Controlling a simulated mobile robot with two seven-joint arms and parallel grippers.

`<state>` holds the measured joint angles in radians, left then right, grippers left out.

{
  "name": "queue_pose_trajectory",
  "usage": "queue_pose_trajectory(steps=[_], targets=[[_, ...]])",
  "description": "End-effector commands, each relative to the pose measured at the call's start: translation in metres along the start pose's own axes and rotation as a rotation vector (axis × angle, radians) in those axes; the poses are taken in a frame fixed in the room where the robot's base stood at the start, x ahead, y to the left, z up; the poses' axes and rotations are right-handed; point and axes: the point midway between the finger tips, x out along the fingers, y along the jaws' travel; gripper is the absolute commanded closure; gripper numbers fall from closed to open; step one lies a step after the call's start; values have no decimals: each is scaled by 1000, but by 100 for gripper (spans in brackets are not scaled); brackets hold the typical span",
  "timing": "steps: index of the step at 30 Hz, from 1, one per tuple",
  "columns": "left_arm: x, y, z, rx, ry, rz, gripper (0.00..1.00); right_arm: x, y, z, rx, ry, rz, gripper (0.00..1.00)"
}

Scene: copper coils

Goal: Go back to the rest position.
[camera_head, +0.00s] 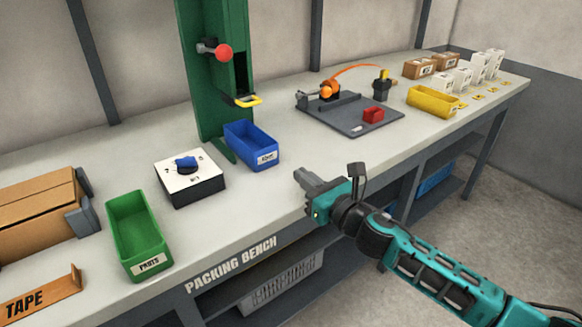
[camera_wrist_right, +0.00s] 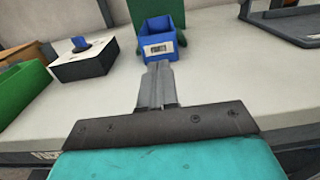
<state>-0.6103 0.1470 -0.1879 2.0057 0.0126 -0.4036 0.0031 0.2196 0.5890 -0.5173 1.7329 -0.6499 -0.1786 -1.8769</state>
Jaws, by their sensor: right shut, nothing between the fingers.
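My right gripper (camera_head: 303,179) is at the front edge of the packing bench (camera_head: 250,209), with the teal arm coming in from the lower right in the head view. Its fingers are together with nothing between them. In the right wrist view the shut fingers (camera_wrist_right: 156,72) point toward a blue bin (camera_wrist_right: 160,40), which stands beyond them on the bench. In the head view the blue bin (camera_head: 252,146) is up and left of the fingertips, apart from them. My left gripper is not in view.
A box with a blue knob (camera_head: 190,181), a green bin (camera_head: 136,230) and cardboard boxes (camera_head: 38,205) stand left. A green post (camera_head: 213,70) with a red ball rises behind. A grey fixture plate (camera_head: 350,113), yellow bin (camera_head: 434,101) and small cartons (camera_head: 478,68) are right. Bench surface around the gripper is clear.

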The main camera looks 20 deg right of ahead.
Motion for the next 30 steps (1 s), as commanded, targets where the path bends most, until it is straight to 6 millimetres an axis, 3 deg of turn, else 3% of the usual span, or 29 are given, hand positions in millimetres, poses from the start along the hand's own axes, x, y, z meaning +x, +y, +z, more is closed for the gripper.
queue_pose_trajectory(steps=[6, 14, 17, 23, 30], targets=[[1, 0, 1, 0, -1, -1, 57, -26, 0, 0, -1, 0, -1, 100], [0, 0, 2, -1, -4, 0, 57, -33, 1, 0, 16, 2, -2, 100], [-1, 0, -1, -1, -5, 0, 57, -38, 5, -8, 139, 20, -12, 100], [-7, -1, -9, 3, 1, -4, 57, -67, 23, -46, 772, 95, -101, 100], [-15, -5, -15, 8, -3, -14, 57, -124, 50, -100, 1734, 130, -352, 100]])
